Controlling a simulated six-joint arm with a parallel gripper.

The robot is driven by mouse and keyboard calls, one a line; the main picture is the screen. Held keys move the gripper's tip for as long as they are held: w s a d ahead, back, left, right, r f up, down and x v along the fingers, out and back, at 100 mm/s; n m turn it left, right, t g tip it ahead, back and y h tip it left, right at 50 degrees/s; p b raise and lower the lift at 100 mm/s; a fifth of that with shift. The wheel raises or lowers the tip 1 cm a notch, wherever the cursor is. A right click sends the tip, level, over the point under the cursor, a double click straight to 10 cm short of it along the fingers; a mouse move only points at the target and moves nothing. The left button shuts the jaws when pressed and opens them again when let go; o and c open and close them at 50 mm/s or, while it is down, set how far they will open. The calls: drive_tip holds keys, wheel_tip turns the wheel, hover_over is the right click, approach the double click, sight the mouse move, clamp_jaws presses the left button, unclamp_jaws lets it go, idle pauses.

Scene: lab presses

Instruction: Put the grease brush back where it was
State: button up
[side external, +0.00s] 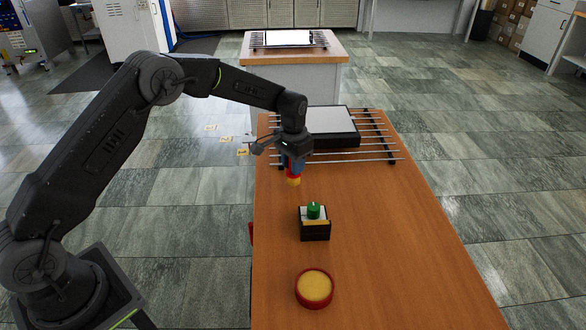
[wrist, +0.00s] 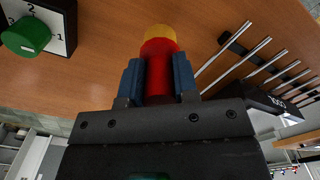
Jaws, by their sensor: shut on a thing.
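My gripper (side external: 292,163) is shut on the grease brush (side external: 293,180), which has a red body and a yellow end. The brush hangs from the blue fingers with its yellow end down, above the wooden table and apart from it. In the wrist view the brush (wrist: 157,62) sits between the two blue fingers (wrist: 158,80). A round red dish with a yellow filling (side external: 314,288) stands at the near end of the table. My gripper is behind and above a small black box with a green knob (side external: 314,211). The brush's upper part is hidden by the fingers.
The box's knob (wrist: 26,36) and number marks show in the wrist view. A rack of metal rods (side external: 380,153) holding a dark block with a pale top (side external: 331,120) lies behind the gripper. The wooden table (side external: 400,230) is clear on the right. A second table stands beyond.

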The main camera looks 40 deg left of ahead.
drive_tip(key=shift+f, duration=0.95)
drive_tip(key=shift+f, duration=0.2)
drive_tip(key=o, duration=0.9)
